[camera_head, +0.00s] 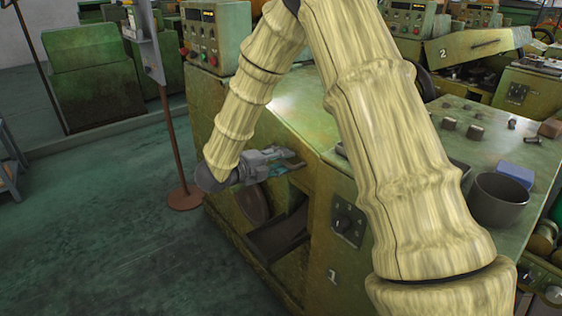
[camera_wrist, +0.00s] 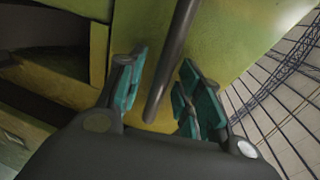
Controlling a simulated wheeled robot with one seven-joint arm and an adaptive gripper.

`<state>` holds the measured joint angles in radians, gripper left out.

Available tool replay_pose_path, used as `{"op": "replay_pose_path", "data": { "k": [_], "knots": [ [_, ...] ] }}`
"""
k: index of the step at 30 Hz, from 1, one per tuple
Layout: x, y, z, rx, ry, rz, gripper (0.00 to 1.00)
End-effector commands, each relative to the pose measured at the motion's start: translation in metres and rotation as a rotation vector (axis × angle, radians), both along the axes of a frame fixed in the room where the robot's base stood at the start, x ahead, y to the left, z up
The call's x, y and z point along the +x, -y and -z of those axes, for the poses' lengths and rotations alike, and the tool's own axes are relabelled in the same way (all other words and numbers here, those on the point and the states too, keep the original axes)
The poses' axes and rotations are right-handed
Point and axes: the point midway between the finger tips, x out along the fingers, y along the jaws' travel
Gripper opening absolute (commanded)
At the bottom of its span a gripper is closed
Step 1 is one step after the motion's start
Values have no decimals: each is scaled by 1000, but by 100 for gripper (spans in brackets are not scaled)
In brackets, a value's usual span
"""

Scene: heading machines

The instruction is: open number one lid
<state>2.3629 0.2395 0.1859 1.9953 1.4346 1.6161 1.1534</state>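The number one machine carries a white "1" (camera_head: 333,277) low on its green front. Its worn green top surface (camera_head: 285,110) lies behind my arm, and I cannot tell the lid's edges there. My gripper (camera_head: 290,160) is at the machine's left side, above a dark opening. In the wrist view, my gripper (camera_wrist: 163,92) has its teal fingertips apart. A dark round bar (camera_wrist: 172,65), which looks like a handle, runs between them against a green-yellow surface (camera_wrist: 230,35). There are gaps at both sides of the bar. The bar is not clearly visible in the head view.
A switch box (camera_head: 348,220) is on the machine's front. A dark pot (camera_head: 498,198) and a blue block (camera_head: 516,174) stand on the bench at right. A sign post (camera_head: 173,135) stands at left. The number two lid (camera_head: 485,45) is at back right. Floor is free at left.

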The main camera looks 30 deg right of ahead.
Motion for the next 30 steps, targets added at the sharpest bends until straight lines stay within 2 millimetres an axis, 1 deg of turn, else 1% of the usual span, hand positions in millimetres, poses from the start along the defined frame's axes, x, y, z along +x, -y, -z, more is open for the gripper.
{"op": "replay_pose_path", "data": {
  "k": [7, 8, 12, 13, 14, 18, 19, 23, 26, 30],
  "knots": [
    [0, 1, 0, 0, 0, 0, 35],
    [0, 1, 0, 0, 0, 0, 34],
    [0, 1, 0, 0, 0, 0, 8],
    [0, 1, 0, 0, 0, 0, 3],
    [0, 1, 0, 0, 0, 0, 0],
    [0, 0, 0, 0, 0, -1, 0],
    [0, -2, 0, 0, 0, -1, 0],
    [-1, 0, -2, 1, -3, 0, 0],
    [-4, 4, -7, -1, -12, 5, 0],
    [-13, 15, -21, -3, -38, 20, 0]
  ]
}}
